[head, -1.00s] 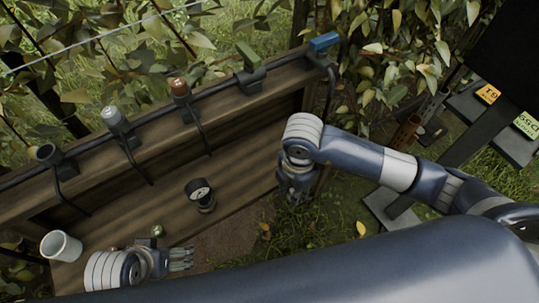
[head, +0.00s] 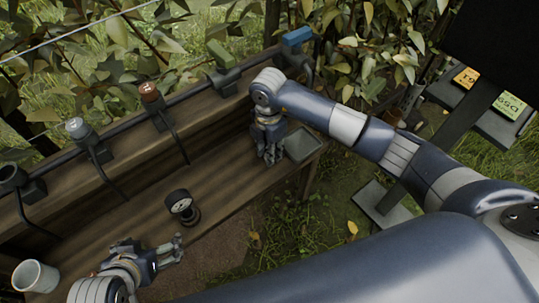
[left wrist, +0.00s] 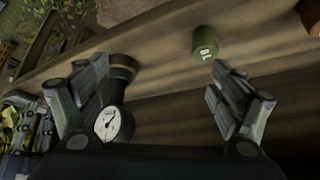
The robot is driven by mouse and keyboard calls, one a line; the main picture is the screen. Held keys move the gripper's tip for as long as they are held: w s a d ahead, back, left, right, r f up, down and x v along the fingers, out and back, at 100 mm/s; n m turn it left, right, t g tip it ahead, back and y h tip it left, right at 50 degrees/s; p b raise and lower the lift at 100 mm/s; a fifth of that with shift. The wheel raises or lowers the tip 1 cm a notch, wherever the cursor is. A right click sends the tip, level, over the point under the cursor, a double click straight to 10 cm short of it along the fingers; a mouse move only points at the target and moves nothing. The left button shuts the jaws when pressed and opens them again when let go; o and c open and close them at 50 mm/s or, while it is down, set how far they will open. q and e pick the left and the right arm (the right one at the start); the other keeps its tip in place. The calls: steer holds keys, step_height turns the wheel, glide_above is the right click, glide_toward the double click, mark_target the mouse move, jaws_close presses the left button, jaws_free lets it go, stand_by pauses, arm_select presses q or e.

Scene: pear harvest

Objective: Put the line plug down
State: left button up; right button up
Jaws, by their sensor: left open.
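My left gripper (head: 172,250) is open over the front of the wooden bench (head: 140,217), near the dial gauge (head: 181,204). In the left wrist view nothing is between its fingers (left wrist: 160,92). Beyond them a small green cylinder with a pale label (left wrist: 205,42) stands on the bench, and a reddish piece (left wrist: 311,16) is cut off at the right edge. I cannot tell which piece is the line plug. My right gripper (head: 270,155) points down at the bench's right end, beside a grey tray (head: 304,145); its fingertips are too small to read.
Along the bench's back rail are holders with a grey piece (head: 77,127), a red one (head: 149,92), a green one (head: 218,53) and a blue one (head: 296,36). A dark holder (head: 13,177) at left looks empty. A white cup (head: 35,276) stands at front left.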

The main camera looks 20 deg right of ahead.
arm_select(q)
steer(key=shift+w+d+r+t, duration=0.15)
steer(key=shift+w+r+t, duration=0.1)
steer(key=shift+w, duration=0.25)
steer(key=shift+w+d+r+t, duration=0.2)
steer(key=shift+w+r+t, duration=0.1)
steer(key=shift+w, duration=0.25)
steer(key=shift+w+d+r+t, duration=0.15)
steer(key=shift+w+r+t, duration=0.1)
steer(key=shift+w, duration=0.25)
arm_select(e)
steer(key=shift+f, duration=0.9)
arm_select(q)
steer(key=shift+w, duration=0.1)
arm_select(e)
steer(key=shift+f, duration=0.15)
steer(key=o, duration=0.7)
arm_select(q)
steer(key=shift+r+h, duration=0.1)
steer(key=shift+h, duration=0.2)
